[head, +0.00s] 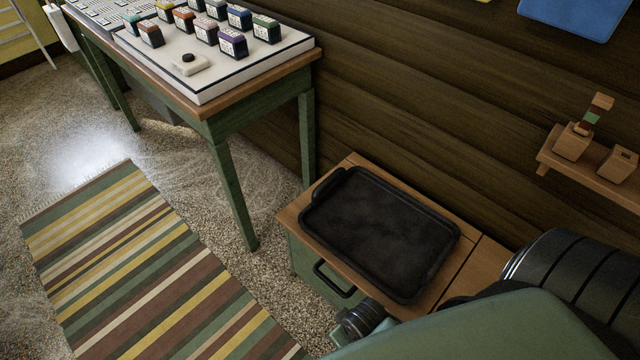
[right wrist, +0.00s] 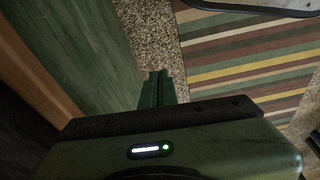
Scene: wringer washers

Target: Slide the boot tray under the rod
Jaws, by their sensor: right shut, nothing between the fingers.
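The black boot tray (head: 378,235) lies flat on the wooden top of a low green cabinet (head: 318,275) in the head view. It has a raised rim and a handle at its upper left end. I cannot make out a rod in either view. My right gripper (right wrist: 157,88) shows in the right wrist view, shut and empty, with the speckled floor and striped rug beyond it. My right arm covers the lower right of the head view and hides part of the cabinet. My left gripper is in neither view.
A green-legged table (head: 262,87) with a white board of small coloured blocks stands at the upper left. A striped rug (head: 150,270) lies on the floor. A dark plank wall (head: 420,110) rises behind the cabinet. A wooden shelf (head: 590,175) is on the right.

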